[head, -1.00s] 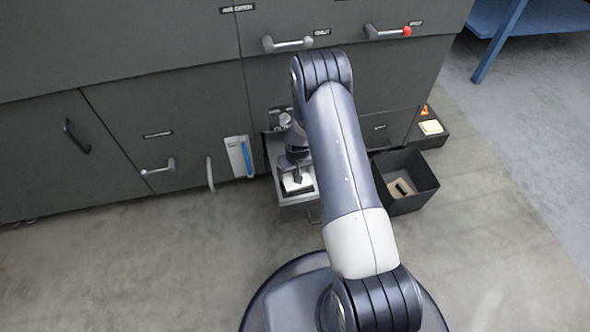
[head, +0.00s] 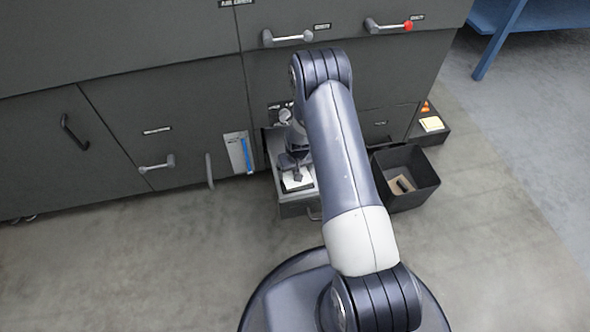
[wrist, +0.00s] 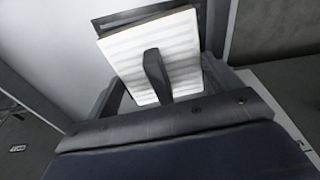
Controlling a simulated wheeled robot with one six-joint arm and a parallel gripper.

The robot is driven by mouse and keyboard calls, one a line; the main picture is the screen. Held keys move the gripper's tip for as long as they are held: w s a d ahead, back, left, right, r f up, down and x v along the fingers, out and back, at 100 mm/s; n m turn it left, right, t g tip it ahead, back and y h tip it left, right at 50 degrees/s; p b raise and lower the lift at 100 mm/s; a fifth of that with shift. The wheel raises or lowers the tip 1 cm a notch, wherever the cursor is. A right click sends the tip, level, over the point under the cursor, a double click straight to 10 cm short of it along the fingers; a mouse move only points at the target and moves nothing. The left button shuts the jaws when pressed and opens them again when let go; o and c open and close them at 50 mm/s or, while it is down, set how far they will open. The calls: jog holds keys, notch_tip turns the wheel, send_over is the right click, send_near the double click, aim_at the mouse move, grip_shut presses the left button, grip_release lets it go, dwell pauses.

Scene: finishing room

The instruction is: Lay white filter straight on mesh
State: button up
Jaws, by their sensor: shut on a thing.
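The white filter (wrist: 185,55) is a pleated square pad with a tan edge. My gripper (wrist: 155,75) is shut on it, with one dark finger lying across its face in the wrist view. In the head view, the filter (head: 291,183) shows as a small white patch below my gripper (head: 297,173), inside the pulled-out drawer (head: 296,208). In the wrist view the filter looks turned relative to the dark frame (wrist: 160,10) behind it. The mesh cannot be made out; the filter and my gripper cover that area. I cannot tell whether the filter touches the drawer bottom.
A black bin (head: 413,180) holding a brownish used-looking pad (head: 400,186) stands right of the drawer. The cabinet (head: 120,100) has protruding handles, including a red-tipped one (head: 404,27). Open floor lies left.

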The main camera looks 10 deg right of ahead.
jog(key=shift+f, duration=0.15)
jog(key=o, duration=0.8)
jog(key=shift+o, duration=0.2)
jog(key=r+p, duration=0.1)
jog(key=r, duration=0.2)
jog(key=s+r+p, duration=0.1)
jog(key=r, duration=0.3)
jog(key=r+p, duration=0.1)
jog(key=r, duration=0.2)
jog(key=shift+s+d+r+p, duration=0.1)
jog(key=shift+s+r+p, duration=0.2)
jog(key=shift+r+p, duration=0.1)
jog(key=shift+f, duration=0.1)
jog(key=f+b, duration=0.1)
jog(key=f, duration=0.2)
jog(key=w+f+b, duration=0.1)
jog(key=f, duration=0.2)
jog(key=f+b, duration=0.1)
jog(key=f, duration=0.2)
jog(key=shift+w+f, duration=0.3)
jog(key=shift+f, duration=0.1)
jog(key=shift+f, duration=0.1)
